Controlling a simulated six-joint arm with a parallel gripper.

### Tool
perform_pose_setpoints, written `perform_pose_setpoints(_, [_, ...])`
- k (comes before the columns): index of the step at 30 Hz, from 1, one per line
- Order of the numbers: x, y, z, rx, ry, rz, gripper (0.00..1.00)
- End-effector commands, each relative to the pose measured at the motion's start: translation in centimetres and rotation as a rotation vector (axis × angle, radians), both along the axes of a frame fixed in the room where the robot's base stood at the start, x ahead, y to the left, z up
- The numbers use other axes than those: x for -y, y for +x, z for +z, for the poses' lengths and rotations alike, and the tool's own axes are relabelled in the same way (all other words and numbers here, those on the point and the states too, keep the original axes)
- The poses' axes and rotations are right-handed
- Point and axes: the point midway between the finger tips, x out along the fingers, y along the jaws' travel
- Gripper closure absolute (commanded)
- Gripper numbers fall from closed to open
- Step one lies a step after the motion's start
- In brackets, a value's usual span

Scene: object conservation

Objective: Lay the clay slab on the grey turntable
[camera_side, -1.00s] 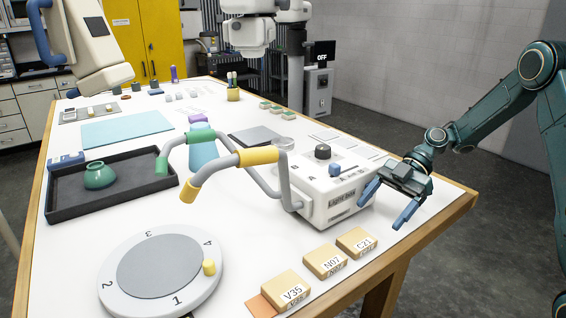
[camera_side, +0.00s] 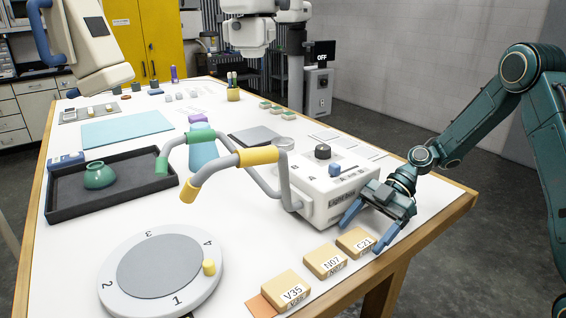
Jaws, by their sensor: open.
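The grey turntable (camera_side: 160,266) lies at the lower left, a grey disc in a white ring marked with numbers and a yellow knob (camera_side: 209,267). Three tan labelled blocks that look like clay slabs lie along the front edge: V35 (camera_side: 286,287), N07 (camera_side: 325,261) and C21 (camera_side: 352,236). I cannot tell which one the task means. My gripper (camera_side: 361,238) is open, its blue fingers pointing down at C21, one at its far left side and one at its right. I cannot tell whether they touch it. Nothing lies on the turntable's disc.
A white light box (camera_side: 330,200) with knobs stands just behind the blocks. A bent grey tube with yellow and green grips (camera_side: 255,156) rises between turntable and box. A dark tray (camera_side: 125,198) with a green pot (camera_side: 99,175) is at the left.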

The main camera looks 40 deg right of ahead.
Motion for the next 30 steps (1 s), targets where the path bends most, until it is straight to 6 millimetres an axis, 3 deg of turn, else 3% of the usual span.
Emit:
perform_pose_setpoints(5, [-0.9,-0.02,-0.65,0.0,-0.001,0.0,0.22])
perform_pose_setpoints(20, [-0.91,-0.01,-0.65,0.0,-0.001,0.0,0.22])
perform_pose_setpoints(27, [-0.91,0.0,-0.65,0.0,-0.001,0.0,0.69])
perform_pose_setpoints(30, [-0.92,0.0,-0.62,0.001,-0.001,0.0,0.77])
